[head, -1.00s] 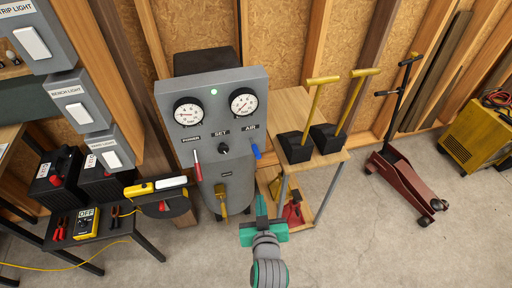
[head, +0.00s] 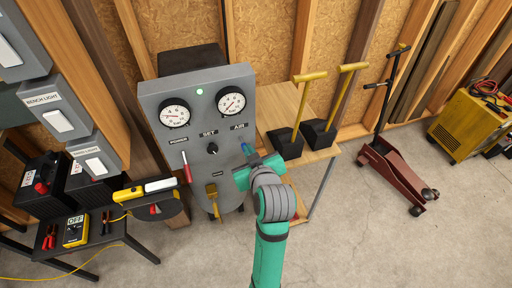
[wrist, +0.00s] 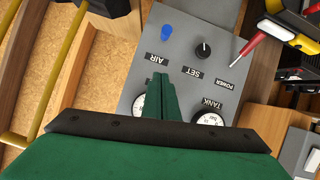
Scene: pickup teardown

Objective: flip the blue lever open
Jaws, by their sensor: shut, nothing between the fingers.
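The blue lever (head: 246,149) is on the right side of the grey gauge panel (head: 205,128), under the AIR label. My gripper (head: 250,162) is in front of the panel's right side, close to the lever, and partly covers it in the head view. In the upside-down wrist view the blue lever (wrist: 167,32) shows as a short stub, apart from the fingertips in the picture. The green fingers (wrist: 160,95) are together with nothing between them, overlapping the panel beside the AIR label. Whether they touch the panel or lever cannot be told.
The panel also bears a black SET knob (head: 212,149), a red POWER lever (head: 186,166), two gauges and a lit green lamp. A yellow handle (head: 212,194) hangs below. A wooden table (head: 312,162) with two yellow-handled black boxes stands right.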

